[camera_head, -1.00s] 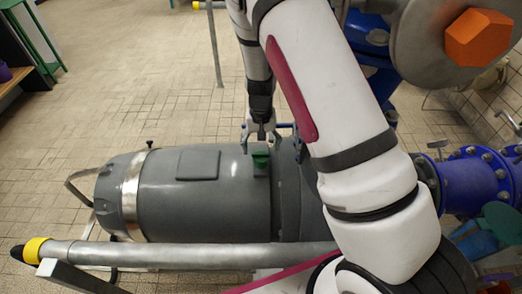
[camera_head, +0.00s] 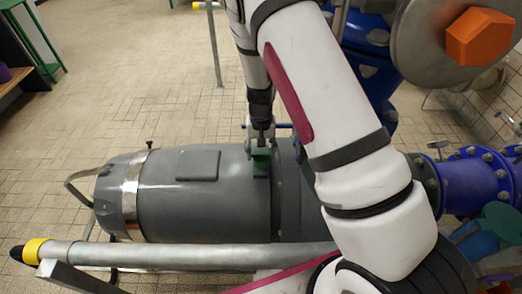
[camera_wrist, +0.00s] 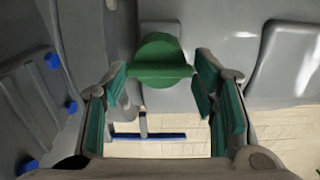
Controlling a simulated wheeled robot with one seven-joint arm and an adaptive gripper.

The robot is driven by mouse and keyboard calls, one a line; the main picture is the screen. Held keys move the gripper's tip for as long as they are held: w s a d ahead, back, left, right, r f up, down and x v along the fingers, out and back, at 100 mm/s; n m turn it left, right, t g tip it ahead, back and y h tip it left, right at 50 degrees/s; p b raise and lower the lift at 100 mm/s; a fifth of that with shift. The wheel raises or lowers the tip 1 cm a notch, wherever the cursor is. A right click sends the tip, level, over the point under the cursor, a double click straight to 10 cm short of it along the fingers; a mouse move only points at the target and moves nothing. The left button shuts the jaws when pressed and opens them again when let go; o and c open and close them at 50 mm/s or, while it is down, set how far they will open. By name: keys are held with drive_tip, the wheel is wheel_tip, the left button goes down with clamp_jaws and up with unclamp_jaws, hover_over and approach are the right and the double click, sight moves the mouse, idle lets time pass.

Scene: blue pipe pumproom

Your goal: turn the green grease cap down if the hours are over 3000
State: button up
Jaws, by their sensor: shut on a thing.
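The green grease cap (camera_head: 261,160) sits on top of the grey motor housing (camera_head: 215,215). In the wrist view the cap (camera_wrist: 158,60) shows a rounded top and a flat green bar, upper middle. My gripper (camera_head: 260,146) is at the cap from above, its teal-padded fingers on either side of it. In the wrist view my gripper (camera_wrist: 160,72) is shut on the cap, though the exact contact is hard to see. No hours reading is legible in these views.
A galvanised pipe (camera_head: 190,256) with a yellow collar runs along the near side of the motor. Blue flanged pipes (camera_head: 468,180) and a grey disc with an orange hexagonal knob (camera_head: 478,40) stand at the right.

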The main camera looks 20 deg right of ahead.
drive_tip(key=shift+m, duration=0.3)
drive_tip(key=m, duration=1)
drive_tip(key=shift+m, duration=0.4)
drive_tip(key=m, duration=0.5)
drive_tip(key=shift+m, duration=0.3)
drive_tip(key=m, duration=0.4)
drive_tip(key=shift+m, duration=0.4)
drive_tip(key=o, duration=1.2)
drive_tip(key=shift+c, duration=0.2)
